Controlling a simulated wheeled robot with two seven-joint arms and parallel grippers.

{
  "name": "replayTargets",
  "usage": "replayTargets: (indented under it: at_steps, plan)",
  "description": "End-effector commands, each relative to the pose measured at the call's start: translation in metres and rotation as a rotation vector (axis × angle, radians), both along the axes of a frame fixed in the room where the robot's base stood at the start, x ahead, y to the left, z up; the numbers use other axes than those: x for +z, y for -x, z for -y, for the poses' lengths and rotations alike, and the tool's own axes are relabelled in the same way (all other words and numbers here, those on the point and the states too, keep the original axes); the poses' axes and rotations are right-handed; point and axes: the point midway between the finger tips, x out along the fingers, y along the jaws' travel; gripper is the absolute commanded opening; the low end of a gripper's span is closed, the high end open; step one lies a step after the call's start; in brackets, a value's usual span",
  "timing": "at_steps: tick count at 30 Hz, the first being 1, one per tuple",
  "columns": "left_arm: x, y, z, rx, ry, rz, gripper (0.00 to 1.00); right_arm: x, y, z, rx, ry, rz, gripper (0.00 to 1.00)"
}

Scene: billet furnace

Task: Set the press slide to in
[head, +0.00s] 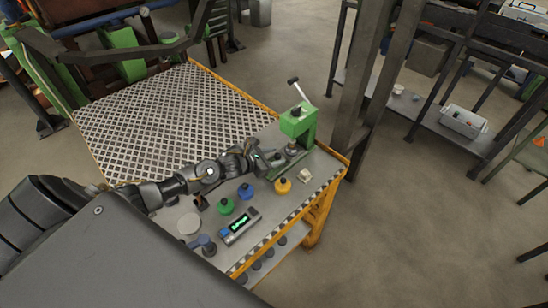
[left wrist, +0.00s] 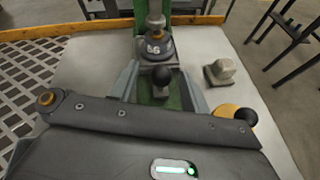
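The green press (head: 298,122) stands at the far end of the workbench, its lever with a dark grip raised. At its foot is a green slide (left wrist: 160,97) with a round black knob (left wrist: 162,77) at its near end. A numbered grey weight (left wrist: 156,46) sits on a plate just beyond the knob. My left gripper (head: 270,160) is low at the press foot. In the left wrist view its two grey fingers stand apart, one on each side of the knob, with visible gaps. My right gripper is in neither view.
On the bench (head: 318,172) are a yellow weight (head: 283,186), a blue one (head: 245,191), a green one (head: 225,206), a small pale block (head: 304,179) and a display box (head: 239,226). A steel post (head: 357,90) rises beyond the bench.

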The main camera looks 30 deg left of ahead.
Motion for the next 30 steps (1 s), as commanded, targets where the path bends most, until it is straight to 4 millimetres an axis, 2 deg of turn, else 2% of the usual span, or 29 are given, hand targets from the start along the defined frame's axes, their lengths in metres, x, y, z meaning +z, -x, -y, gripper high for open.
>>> replayTargets:
  at_steps: [7, 10, 22, 30]
  plan:
    - [-0.001, 0.002, 0.0, -0.002, -0.001, -0.002, 0.46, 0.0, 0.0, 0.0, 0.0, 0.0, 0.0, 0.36]
    - [0.001, 0.009, -0.003, -0.002, -0.002, -0.003, 0.46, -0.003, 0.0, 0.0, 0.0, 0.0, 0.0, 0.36]
    - [0.028, 0.073, -0.027, -0.004, -0.004, -0.003, 0.46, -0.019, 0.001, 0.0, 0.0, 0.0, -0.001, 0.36]
    - [0.039, 0.093, -0.036, -0.002, -0.001, -0.002, 0.46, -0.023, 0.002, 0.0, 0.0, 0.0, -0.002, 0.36]
